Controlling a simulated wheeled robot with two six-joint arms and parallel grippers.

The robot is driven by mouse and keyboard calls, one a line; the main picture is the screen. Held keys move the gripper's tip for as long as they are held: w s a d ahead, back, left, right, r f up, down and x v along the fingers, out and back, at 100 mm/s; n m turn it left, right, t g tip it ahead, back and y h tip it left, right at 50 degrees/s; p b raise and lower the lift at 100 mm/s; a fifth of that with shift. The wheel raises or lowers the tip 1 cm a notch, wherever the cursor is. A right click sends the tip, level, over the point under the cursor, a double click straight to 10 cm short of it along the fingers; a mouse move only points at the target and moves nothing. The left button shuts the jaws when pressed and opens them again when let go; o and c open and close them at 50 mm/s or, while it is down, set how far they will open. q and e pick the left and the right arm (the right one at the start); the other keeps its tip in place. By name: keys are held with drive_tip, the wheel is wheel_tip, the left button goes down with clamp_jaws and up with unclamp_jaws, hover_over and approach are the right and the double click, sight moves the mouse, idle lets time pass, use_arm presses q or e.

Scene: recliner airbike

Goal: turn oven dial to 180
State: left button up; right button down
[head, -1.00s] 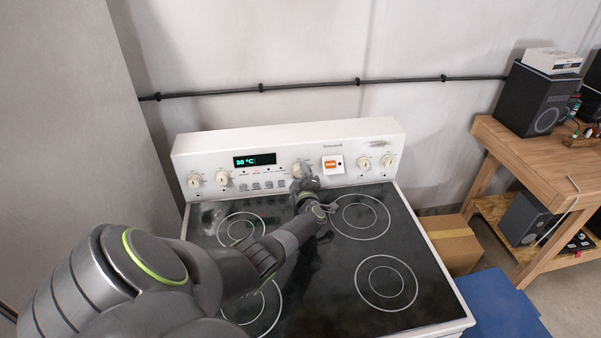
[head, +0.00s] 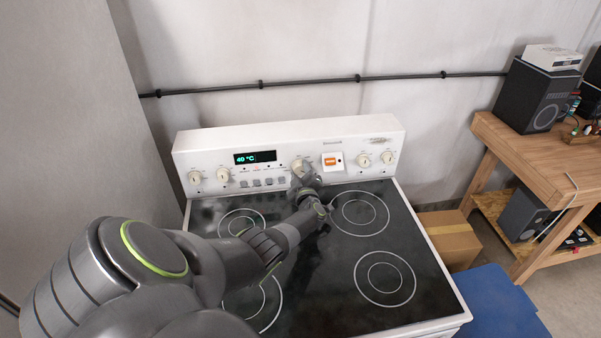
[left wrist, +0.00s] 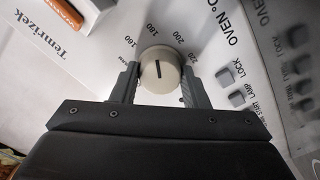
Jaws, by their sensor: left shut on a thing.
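The oven dial (left wrist: 160,72) is a round cream knob with a dark pointer line, on the white back panel (head: 290,140) of the stove. Printed numbers such as 160, 180, 200 and 220 run around it in the left wrist view. My left gripper (left wrist: 158,82) is shut on the dial, one finger on each side. In the head view the left gripper (head: 302,172) covers the lower part of the dial (head: 299,165). The green display (head: 254,158) on the panel reads 40 °C. My right gripper is not in view.
Other knobs (head: 222,176) sit at the panel's left and right ends. An orange switch (head: 330,161) is right of the dial. The black cooktop (head: 345,245) is bare. A wooden bench (head: 535,160) and a cardboard box (head: 448,240) stand at the right.

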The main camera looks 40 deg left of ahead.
use_arm(q)
drive_tip(key=o, duration=1)
drive_tip(key=shift+d, duration=0.1)
drive_tip(key=shift+s+d+p, duration=0.3)
drive_tip(key=shift+d+p, duration=0.05)
drive_tip(key=v, duration=1.6)
drive_tip(key=shift+s+d, duration=0.1)
drive_tip(key=shift+d, duration=0.15)
